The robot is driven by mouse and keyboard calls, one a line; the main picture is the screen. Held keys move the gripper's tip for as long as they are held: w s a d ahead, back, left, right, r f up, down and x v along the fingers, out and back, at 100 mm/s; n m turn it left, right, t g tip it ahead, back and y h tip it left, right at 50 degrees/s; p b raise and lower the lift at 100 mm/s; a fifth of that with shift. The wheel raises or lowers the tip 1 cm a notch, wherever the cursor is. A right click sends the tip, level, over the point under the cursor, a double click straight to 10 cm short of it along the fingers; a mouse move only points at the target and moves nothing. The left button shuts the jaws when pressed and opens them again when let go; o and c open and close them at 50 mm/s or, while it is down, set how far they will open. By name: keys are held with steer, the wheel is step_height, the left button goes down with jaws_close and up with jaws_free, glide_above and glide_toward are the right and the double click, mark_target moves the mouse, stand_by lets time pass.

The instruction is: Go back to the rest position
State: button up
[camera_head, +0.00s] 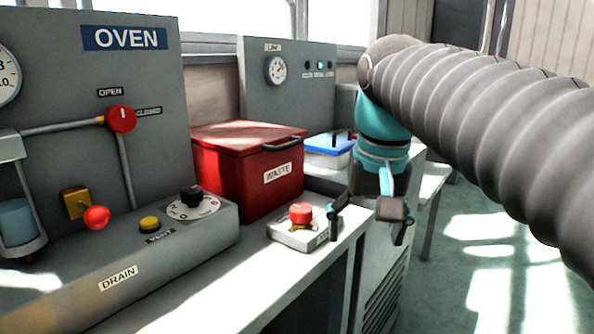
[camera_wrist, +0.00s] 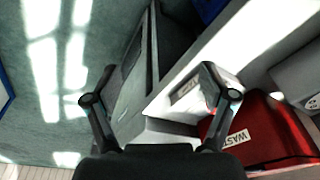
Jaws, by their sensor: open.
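My gripper (camera_head: 368,232) hangs at the end of my arm in the head view, past the front edge of the bench and to the right of the red stop button. Its two fingers are spread apart with nothing between them. In the wrist view my gripper (camera_wrist: 160,103) also shows open, with the bench edge and the floor beyond its fingers. My ribbed grey arm cover fills the right of the head view.
A red WASTE bin (camera_head: 245,170) and a red button box (camera_head: 301,214) stand on the bench. The OVEN panel (camera_head: 75,105) is at left. A blue-lidded box (camera_head: 330,146) sits behind my gripper. Open floor (camera_head: 480,260) lies at right.

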steer(key=s+d+f+t, duration=0.1)
steer(key=s+d+f, duration=0.1)
steer(key=f, duration=0.4)
steer(key=s+d+f+t, duration=0.1)
steer(key=s+d+f, duration=0.1)
steer(key=s+f, duration=0.2)
steer(key=s+d+f+n+t, duration=0.1)
steer(key=s+f, duration=0.3)
steer(key=f, duration=0.5)
steer(key=shift+d+t, duration=0.3)
steer(key=shift+d, duration=0.1)
